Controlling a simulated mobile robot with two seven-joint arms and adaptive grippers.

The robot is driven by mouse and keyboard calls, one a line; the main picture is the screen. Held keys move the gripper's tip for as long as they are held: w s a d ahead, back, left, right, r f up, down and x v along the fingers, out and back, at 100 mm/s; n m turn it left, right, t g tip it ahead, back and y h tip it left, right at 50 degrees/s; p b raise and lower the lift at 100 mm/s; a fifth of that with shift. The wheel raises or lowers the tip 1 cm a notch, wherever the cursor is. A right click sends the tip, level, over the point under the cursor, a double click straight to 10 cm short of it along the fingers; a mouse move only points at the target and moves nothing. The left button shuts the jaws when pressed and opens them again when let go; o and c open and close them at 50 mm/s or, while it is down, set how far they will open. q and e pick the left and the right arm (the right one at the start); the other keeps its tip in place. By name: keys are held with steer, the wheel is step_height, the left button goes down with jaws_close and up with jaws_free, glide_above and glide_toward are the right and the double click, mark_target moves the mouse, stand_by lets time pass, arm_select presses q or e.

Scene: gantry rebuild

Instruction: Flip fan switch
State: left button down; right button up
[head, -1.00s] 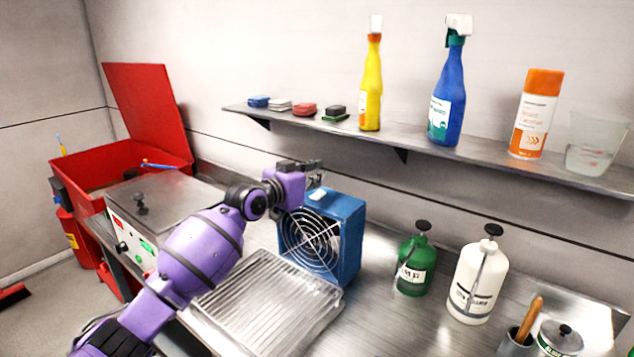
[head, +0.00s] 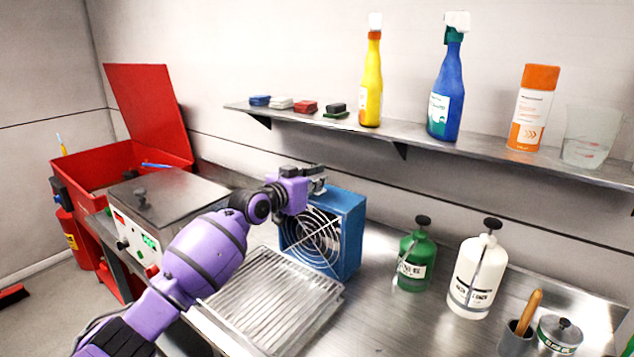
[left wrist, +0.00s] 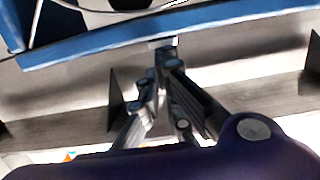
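The blue fan (head: 351,236) stands on the steel bench, its round wire grille (head: 312,238) facing front left. My left gripper (head: 320,184) is at the top of the fan housing and hides most of the small pale switch there in the head view. In the left wrist view, the fan's blue edge (left wrist: 90,49) crosses the top of the picture. The pale switch (left wrist: 162,42) shows on that edge, just beyond the fingertips of my left gripper (left wrist: 164,65). The fingers look closed together with nothing between them. Whether they touch the switch, I cannot tell. My right gripper is not in view.
A wire-ribbed tray (head: 270,300) lies in front of the fan. A green bottle (head: 414,262) and a white bottle (head: 474,278) stand to its right. A steel-lidded unit (head: 165,200) is at left. A shelf (head: 400,143) with bottles runs along the wall behind.

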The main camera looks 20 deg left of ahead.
arm_select(q)
steer(key=shift+s+a+r, duration=0.1)
steer(key=shift+a+r, duration=0.05)
steer(key=shift+w+r+p, duration=0.25)
steer(key=shift+w+p, duration=0.05)
steer(key=shift+w, duration=0.3)
steer(key=r, duration=0.1)
steer(key=r+p, duration=0.1)
steer(key=r, duration=0.2)
steer(key=shift+s, duration=0.3)
steer(key=r+v, duration=0.1)
steer(key=v, duration=0.8)
steer(key=shift+s+r, duration=0.3)
steer(key=shift+r, duration=0.05)
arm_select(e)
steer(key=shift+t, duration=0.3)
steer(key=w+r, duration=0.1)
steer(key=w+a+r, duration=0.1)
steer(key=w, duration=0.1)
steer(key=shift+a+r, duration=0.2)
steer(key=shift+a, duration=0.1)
